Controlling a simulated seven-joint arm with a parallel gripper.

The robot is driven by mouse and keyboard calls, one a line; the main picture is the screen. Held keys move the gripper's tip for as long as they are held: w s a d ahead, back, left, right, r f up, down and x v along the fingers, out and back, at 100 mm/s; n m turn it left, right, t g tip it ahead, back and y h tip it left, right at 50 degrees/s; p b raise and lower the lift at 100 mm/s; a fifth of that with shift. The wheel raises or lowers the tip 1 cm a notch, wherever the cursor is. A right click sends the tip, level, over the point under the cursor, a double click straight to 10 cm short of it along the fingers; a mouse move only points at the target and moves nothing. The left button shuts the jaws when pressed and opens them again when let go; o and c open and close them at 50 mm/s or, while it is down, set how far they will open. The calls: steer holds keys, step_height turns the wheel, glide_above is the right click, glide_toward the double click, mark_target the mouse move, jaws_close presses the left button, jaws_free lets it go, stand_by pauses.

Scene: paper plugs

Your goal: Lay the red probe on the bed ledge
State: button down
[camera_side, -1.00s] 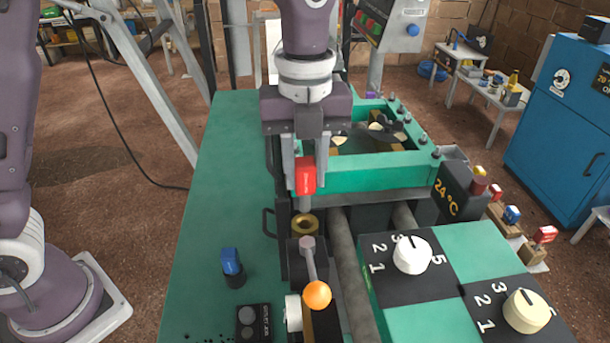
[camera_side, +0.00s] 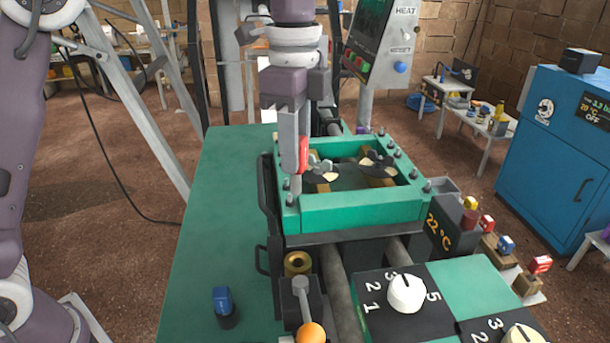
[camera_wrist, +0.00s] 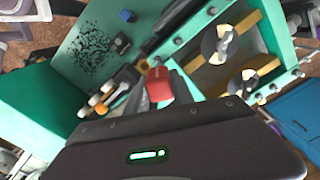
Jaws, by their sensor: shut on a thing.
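My gripper (camera_side: 298,165) is shut on the red probe (camera_side: 303,153), whose grey stem points down. In the side view the stem's lower end overlaps the near-left corner of the green bed frame (camera_side: 360,212); I cannot tell whether it touches. One finger partly hides the red body. In the wrist view the red probe (camera_wrist: 158,84) shows just beyond the gripper's edge, beside the green frame (camera_wrist: 268,25). I cannot clearly pick out the bed ledge. A brass ring socket (camera_side: 298,263) stands empty in front of the bed.
A lever with an orange ball (camera_side: 311,333) stands near the front. A blue-topped plug (camera_side: 222,302) stands on the green table (camera_side: 205,230). A white knob (camera_side: 406,293) and a dark block reading 22 °C (camera_side: 440,232) lie to the right. Dark clamps (camera_side: 375,160) sit inside the frame.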

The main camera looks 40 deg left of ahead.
steer(key=a+r+n, duration=0.3)
steer(key=a+n, duration=0.5)
steer(key=n, duration=0.5)
steer(key=s+a+f+m+g, duration=0.15)
steer(key=s+a+f, duration=0.45)
steer(key=a+f, duration=0.6)
steer(key=s+a+f+m+g+y, duration=0.1)
steer(key=s+a+f+m+y, duration=0.15)
steer(key=a+m, duration=0.3)
steer(key=s+a+f+m+y, duration=0.2)
steer(key=s+a+m+y, duration=0.15)
steer(key=a, duration=0.25)
steer(key=d+f+m+t+y, duration=0.1)
steer(key=d+f+m+t, duration=0.2)
steer(key=f+m+t, duration=0.1)
steer(key=d+f+m+t+y, duration=0.1)
steer(key=d+f+m+t, duration=0.2)
steer(key=f+m, duration=0.2)
steer(key=d+f+m+t+y, duration=0.1)
steer(key=d+f+m+t, duration=0.2)
steer(key=f, duration=0.6)
steer(key=shift+w+d+m+t, duration=0.1)
steer(key=shift+d+m+t, duration=0.1)
steer(key=shift+m+t, duration=0.9)
steer(key=shift+f+m+g, duration=0.25)
steer(key=shift+f, duration=1.95)
